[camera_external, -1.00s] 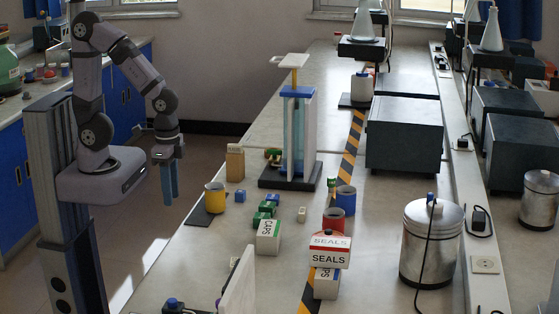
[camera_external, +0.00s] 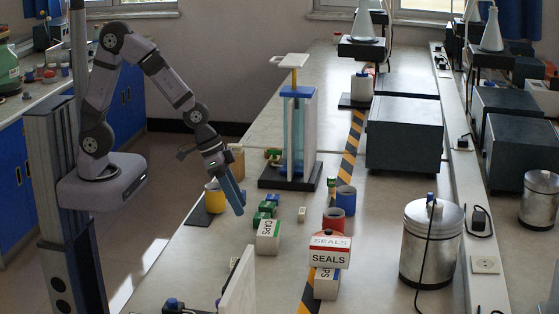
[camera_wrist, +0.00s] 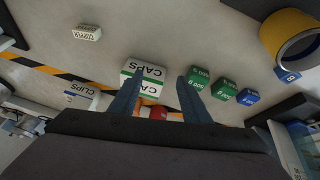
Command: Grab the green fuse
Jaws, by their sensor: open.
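No object in view is plainly marked as a fuse. A small green upright piece (camera_external: 332,184) stands on the bench near the striped tape; it is too small to identify. Green blocks (camera_external: 265,209) lie beside the CAPS box (camera_external: 268,237). In the wrist view, a green block (camera_wrist: 198,77) and a second green block (camera_wrist: 223,90) carry gram-like labels, right of the CAPS box (camera_wrist: 144,77). My gripper (camera_external: 238,208) is open and empty, pointing down above the bench, left of the green blocks. Its two blue fingers (camera_wrist: 160,78) show apart in the wrist view.
A red cup (camera_external: 334,221), a blue cup (camera_external: 346,198) and a SEALS box (camera_external: 329,251) stand right. A tall blue-topped stand (camera_external: 298,92) is behind. A white panel (camera_external: 238,287) rises at the front.

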